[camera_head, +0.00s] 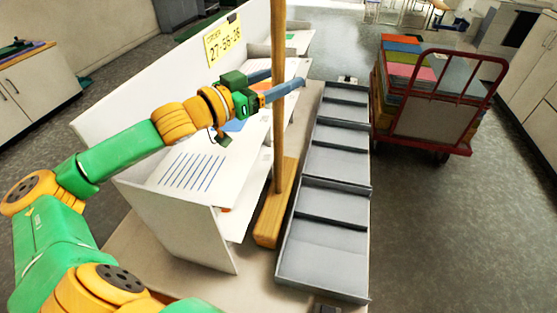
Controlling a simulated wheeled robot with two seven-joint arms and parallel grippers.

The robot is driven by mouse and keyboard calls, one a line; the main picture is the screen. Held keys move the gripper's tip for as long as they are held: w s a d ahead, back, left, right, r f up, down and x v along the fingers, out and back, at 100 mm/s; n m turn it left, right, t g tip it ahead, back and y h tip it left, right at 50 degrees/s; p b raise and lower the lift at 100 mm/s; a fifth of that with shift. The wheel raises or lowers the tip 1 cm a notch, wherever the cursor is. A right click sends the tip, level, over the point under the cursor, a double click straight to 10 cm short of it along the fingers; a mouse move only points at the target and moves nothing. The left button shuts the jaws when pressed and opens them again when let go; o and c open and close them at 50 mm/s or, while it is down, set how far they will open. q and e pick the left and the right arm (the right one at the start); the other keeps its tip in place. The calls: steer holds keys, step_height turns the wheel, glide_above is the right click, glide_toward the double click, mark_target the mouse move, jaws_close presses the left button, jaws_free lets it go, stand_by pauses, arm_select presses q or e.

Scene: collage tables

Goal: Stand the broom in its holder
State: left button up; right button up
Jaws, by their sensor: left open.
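The broom's long wooden pole (279,135) rises upright and runs out of the top of the head view. Its wooden head block (275,212) stands at the pole's foot, between the white shelf unit and the grey trays. My left gripper (284,80) reaches in from the left at the upper part of the pole. Its blue fingers are open, one on either side of the pole as seen here; contact cannot be told. I cannot make out which thing is the broom's holder. My right gripper is not in view.
Grey open trays (325,240) stand in a row right of the broom. A white shelf unit (180,225) with a yellow sign (222,43) is to the left. A red cart (430,147) with coloured stacks stands beyond the trays. Floor at lower right is clear.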

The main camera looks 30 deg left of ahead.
arm_select(q)
jaws_close()
steer(key=shift+r, duration=0.15)
stand_by(1.2)
